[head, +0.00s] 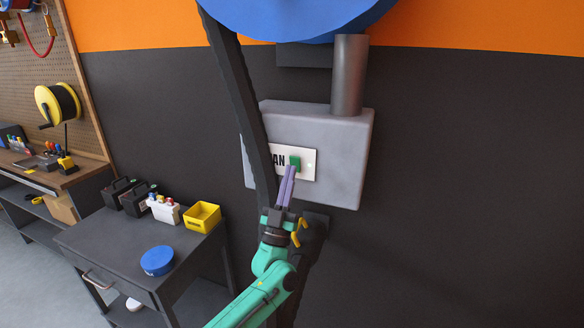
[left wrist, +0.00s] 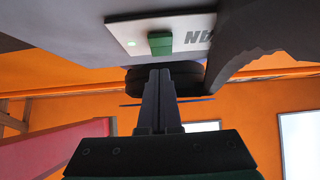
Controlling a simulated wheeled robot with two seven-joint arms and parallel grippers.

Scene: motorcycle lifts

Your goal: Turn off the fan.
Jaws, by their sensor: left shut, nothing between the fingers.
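The fan switch is a green rocker (head: 295,163) on a white plate (head: 309,165) whose visible letters read "AN". The plate is on the front of a grey wall box (head: 345,150). In the left wrist view the green switch (left wrist: 160,43) shows with a small lit green light beside it on the plate (left wrist: 130,32). My left gripper (head: 290,170) is shut and empty, its fingertips just below the switch in the head view. I cannot tell whether they touch it. My right gripper is not in view.
A dark belt or strap (head: 245,110) runs down in front of the box's left part from a large blue round part (head: 300,15). A dark table (head: 120,245) at the left holds a yellow bin (head: 202,217), a blue disc (head: 157,261) and dark batteries (head: 128,196).

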